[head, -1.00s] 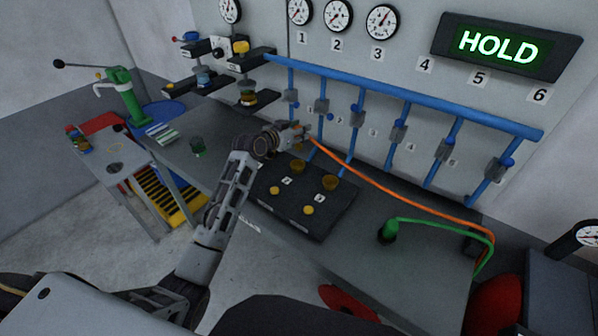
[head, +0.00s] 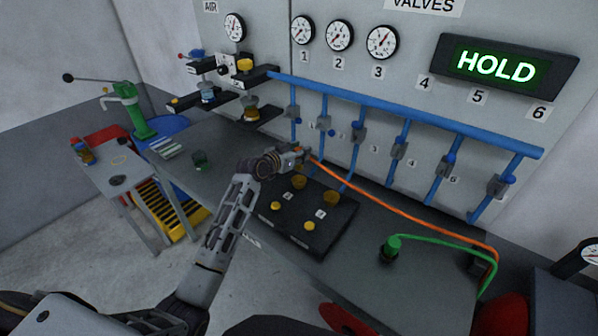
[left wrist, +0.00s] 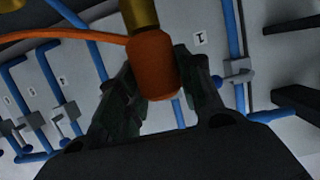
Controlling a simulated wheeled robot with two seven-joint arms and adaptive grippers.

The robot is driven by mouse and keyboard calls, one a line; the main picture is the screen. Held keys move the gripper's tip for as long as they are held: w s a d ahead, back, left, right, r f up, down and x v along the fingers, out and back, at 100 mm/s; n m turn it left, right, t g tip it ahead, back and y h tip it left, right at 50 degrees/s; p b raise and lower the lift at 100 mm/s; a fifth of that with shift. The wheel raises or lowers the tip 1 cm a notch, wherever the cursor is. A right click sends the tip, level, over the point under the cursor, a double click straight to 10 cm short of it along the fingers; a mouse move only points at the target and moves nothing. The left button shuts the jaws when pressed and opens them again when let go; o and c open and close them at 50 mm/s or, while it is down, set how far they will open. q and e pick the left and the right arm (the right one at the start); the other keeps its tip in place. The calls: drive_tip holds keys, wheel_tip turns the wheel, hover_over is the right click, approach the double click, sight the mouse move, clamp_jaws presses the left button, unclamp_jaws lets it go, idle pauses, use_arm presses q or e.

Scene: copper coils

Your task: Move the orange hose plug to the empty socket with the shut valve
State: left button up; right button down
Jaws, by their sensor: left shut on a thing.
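My left gripper (head: 303,154) is shut on the orange hose plug (left wrist: 153,65). It holds the plug at the back of the bench, above and behind the black socket block (head: 335,237). In the left wrist view a brass cylinder (left wrist: 138,14) meets the plug's far end; I cannot tell if it is the plug's tip or a socket. The orange hose (head: 405,207) runs right from the plug. Two brass sockets (head: 333,198) show on the block, with yellow knobs (head: 309,226) in front. Valves (head: 399,151) sit on the blue pipes; their settings are too small to tell. My right gripper is out of view.
A green plug (head: 390,249) stands on the bench at right, its green hose (head: 440,238) running off right. Blue pipes (head: 400,103) line the wall behind my gripper. The bench front (head: 400,300) is clear.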

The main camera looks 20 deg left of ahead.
sight(299, 169)
use_arm(q)
drive_tip(key=shift+f, duration=1.7)
drive_tip(key=shift+f, duration=1.9)
drive_tip(key=shift+f, duration=0.35)
drive_tip(key=o, duration=1.1)
drive_tip(key=shift+r, duration=0.1)
